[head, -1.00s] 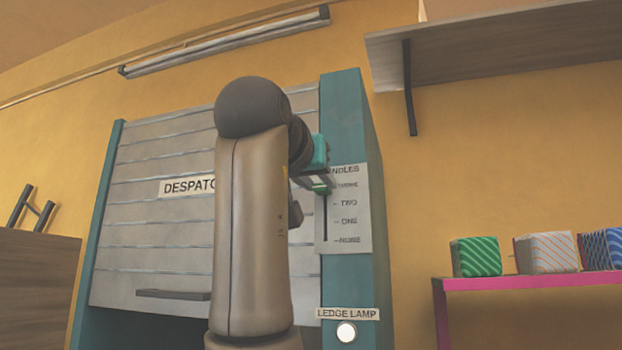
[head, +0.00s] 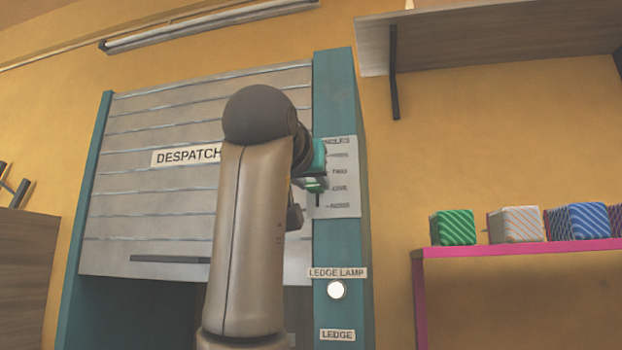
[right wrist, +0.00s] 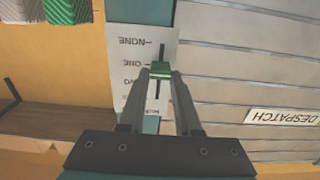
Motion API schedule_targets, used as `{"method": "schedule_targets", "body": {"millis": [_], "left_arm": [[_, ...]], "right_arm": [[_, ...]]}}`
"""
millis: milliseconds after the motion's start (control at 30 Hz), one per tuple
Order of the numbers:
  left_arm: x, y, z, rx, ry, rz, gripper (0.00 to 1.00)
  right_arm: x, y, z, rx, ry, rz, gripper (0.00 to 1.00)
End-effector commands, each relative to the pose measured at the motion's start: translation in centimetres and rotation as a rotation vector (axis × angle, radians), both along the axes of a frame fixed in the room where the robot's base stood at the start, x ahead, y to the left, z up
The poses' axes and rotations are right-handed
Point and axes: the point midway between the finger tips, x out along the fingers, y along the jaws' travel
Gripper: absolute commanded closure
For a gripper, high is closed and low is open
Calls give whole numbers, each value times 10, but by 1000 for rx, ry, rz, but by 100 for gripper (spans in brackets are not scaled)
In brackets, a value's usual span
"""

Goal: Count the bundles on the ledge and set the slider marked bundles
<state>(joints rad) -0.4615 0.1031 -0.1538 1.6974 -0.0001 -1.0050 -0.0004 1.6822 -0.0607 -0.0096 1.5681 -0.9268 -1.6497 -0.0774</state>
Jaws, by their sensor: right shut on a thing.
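The bundles slider has a green knob (head: 315,187) on a white scale plate (head: 342,172) on the teal post. My right gripper (head: 309,184), partly hidden behind my arm, is shut on this knob. In the right wrist view the knob (right wrist: 160,69) sits between the fingertips (right wrist: 161,74), about level with the ONE mark on the upside-down scale. The LEDGE label (head: 338,335) is low on the post. The space below the shutter is dark, and my arm covers part of it; I make out no bundles there. My left gripper is out of view.
A slatted DESPATCH shutter (head: 150,220) has a dark handle (head: 170,259). A white round LEDGE LAMP button (head: 337,290) is below the slider. A pink shelf (head: 520,248) at right holds several striped bundles, including a green one (head: 453,227). A wooden shelf (head: 500,38) is above.

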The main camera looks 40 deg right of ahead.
Motion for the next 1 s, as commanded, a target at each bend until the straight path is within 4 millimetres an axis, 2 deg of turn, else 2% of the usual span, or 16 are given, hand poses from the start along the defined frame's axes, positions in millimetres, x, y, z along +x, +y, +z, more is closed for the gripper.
{"method": "schedule_targets", "body": {"millis": [167,200,467,767,867,1000], "left_arm": [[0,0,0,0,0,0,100],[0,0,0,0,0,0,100],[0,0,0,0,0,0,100],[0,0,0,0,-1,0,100],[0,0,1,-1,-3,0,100],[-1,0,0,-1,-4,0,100]], "right_arm": [[0,0,0,0,0,1,100],[0,0,0,0,0,0,67],[0,0,0,0,0,0,38],[-1,2,1,0,-1,0,38],[-7,9,1,-1,-3,0,38],[-23,29,2,-2,-5,3,38]]}}
